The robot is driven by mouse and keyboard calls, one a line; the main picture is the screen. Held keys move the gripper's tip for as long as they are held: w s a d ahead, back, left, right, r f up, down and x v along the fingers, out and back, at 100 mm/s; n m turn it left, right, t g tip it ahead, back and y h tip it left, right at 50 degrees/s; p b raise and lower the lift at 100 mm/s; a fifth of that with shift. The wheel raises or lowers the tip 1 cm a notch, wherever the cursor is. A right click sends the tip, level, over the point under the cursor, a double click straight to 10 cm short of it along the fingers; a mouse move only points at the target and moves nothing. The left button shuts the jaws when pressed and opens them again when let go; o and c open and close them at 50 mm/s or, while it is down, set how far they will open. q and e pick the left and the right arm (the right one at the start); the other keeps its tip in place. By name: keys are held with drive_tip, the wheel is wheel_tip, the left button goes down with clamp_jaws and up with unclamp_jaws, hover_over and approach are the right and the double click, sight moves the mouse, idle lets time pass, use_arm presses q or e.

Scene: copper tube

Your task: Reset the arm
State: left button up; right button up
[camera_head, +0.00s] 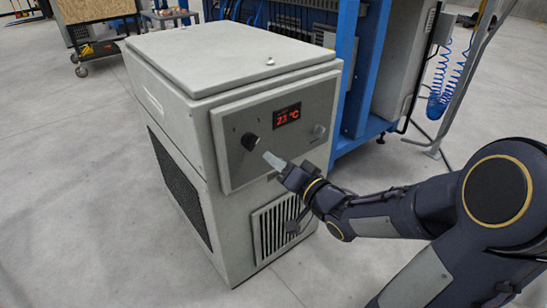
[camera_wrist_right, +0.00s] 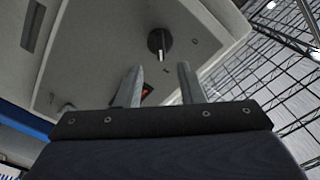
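The grey box-shaped machine (camera_head: 230,120) stands on the floor, with a black knob (camera_head: 249,141) and a red-lit display (camera_head: 287,115) reading about 23 °C on its front panel. My right gripper (camera_head: 273,160) is in front of that panel, just below and right of the knob. In the right wrist view the two fingers (camera_wrist_right: 160,85) stand apart with nothing held between them. The knob (camera_wrist_right: 159,42) shows beyond the fingertips, apart from them. A bit of the red display shows between the fingers. My left gripper is not in view.
A blue-framed rack (camera_head: 350,70) stands close behind the machine. A metal stand with blue coiled hoses (camera_head: 440,95) is at the upper right. A wheeled cart (camera_head: 95,35) is at the far left. The floor (camera_head: 80,200) left of the machine is clear.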

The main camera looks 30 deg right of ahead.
idle(0.5)
drive_tip(key=s+a+f+n+g+y, duration=0.1)
drive_tip(key=s+a+f+n+g, duration=0.2)
drive_tip(key=s+a+g, duration=0.5)
drive_tip(key=s+a+f+n+g+y, duration=0.1)
drive_tip(key=s+a+f+n+g, duration=0.3)
drive_tip(key=s, duration=0.8)
use_arm(q)
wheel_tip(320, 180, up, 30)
drive_tip(key=p, duration=3)
use_arm(e)
wheel_tip(320, 180, up, 30)
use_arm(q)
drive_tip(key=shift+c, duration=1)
use_arm(e)
drive_tip(key=shift+s+a+m, duration=0.1)
drive_tip(key=shift+m, duration=0.2)
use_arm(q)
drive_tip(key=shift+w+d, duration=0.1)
